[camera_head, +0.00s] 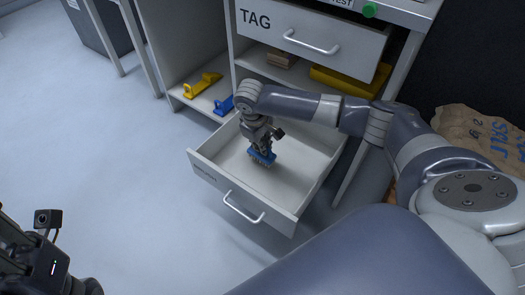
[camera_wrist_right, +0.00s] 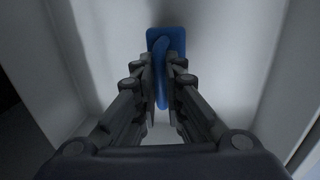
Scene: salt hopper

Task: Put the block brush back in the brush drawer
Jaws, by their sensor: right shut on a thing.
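The block brush (camera_head: 262,157) has a blue block with bristles facing down. My right gripper (camera_head: 263,147) is shut on its blue handle and holds it upright inside the brush drawer (camera_head: 307,188). The drawer is pulled out and its inside is otherwise bare. I cannot tell whether the bristles touch the drawer floor. In the right wrist view, the fingers (camera_wrist_right: 160,85) grip the blue handle, and the brush's blue block (camera_wrist_right: 167,37) shows beyond them.
The TAG drawer (camera_head: 300,35) sits above, partly open. A yellow tool (camera_head: 202,86) and a blue tool (camera_head: 224,105) lie on the shelf at left. A paper sack (camera_head: 475,135) stands at right. The floor at left is clear.

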